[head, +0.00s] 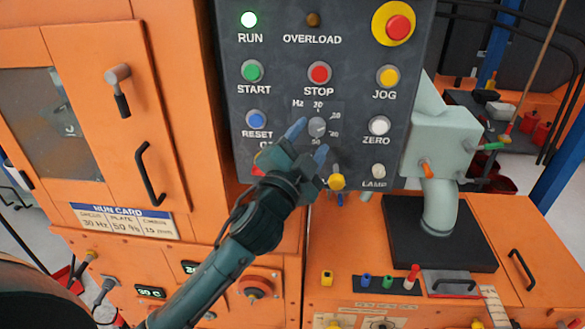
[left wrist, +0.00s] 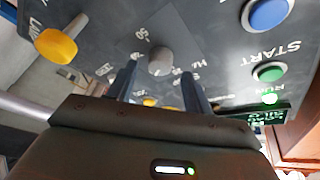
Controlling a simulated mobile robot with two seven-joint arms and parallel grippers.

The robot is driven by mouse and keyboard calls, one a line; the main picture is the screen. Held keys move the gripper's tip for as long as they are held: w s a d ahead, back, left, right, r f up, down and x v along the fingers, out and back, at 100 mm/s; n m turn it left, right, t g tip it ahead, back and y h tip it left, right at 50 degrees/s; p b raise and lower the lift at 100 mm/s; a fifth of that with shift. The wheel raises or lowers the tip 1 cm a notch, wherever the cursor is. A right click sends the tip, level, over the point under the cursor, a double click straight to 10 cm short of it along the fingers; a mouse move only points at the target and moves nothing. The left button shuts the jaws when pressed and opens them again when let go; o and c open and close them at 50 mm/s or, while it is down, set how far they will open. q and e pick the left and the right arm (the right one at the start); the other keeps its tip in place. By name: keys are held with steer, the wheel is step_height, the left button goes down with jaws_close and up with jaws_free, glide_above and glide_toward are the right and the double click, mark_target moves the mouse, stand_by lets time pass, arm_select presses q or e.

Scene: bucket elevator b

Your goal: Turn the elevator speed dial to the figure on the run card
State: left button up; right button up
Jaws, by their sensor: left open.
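The grey speed dial (head: 317,127) is on the dark control panel, under an "Hz" label, with 20 above it, what looks like 30 at upper right, 40 at right and 50 below. Its pointer is too small to read. My left gripper (head: 309,141) is open in front of it, its blue fingertips at the dial's left and lower sides. In the left wrist view the dial (left wrist: 160,61) shows between the two fingers (left wrist: 158,76); I cannot tell whether they touch it. The run card (head: 122,222) on the orange cabinet reads 30 Hz, 50 % and 15 mm. My right gripper is not in view.
Close around the dial are the blue RESET button (head: 257,119), red STOP button (head: 319,73), white ZERO button (head: 379,125) and a yellow knob (head: 336,182) below. The green RUN lamp (head: 248,19) is lit. A grey-green housing (head: 442,140) stands right of the panel.

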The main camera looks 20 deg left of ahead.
arm_select(q)
steer(key=s+f+b, duration=0.2)
steer(key=s, duration=0.8)
steer(key=shift+s+a, duration=0.35)
steer(key=shift+s, duration=0.05)
steer(key=s+d+f+n+g, duration=0.1)
steer(key=s+f+n+g, duration=0.1)
steer(key=f, duration=0.8)
steer(key=s+d+f+n+g+h+p, duration=0.1)
steer(key=s+f+n+g, duration=0.2)
steer(key=s+f, duration=0.3)
steer(key=s+d+f+n+g+h+p, duration=0.1)
steer(key=s+f+n+g, duration=0.2)
steer(key=f, duration=1.3)
steer(key=shift+s+d+g, duration=0.15)
steer(key=shift+s+g, duration=0.55)
steer(key=shift+g, duration=0.1)
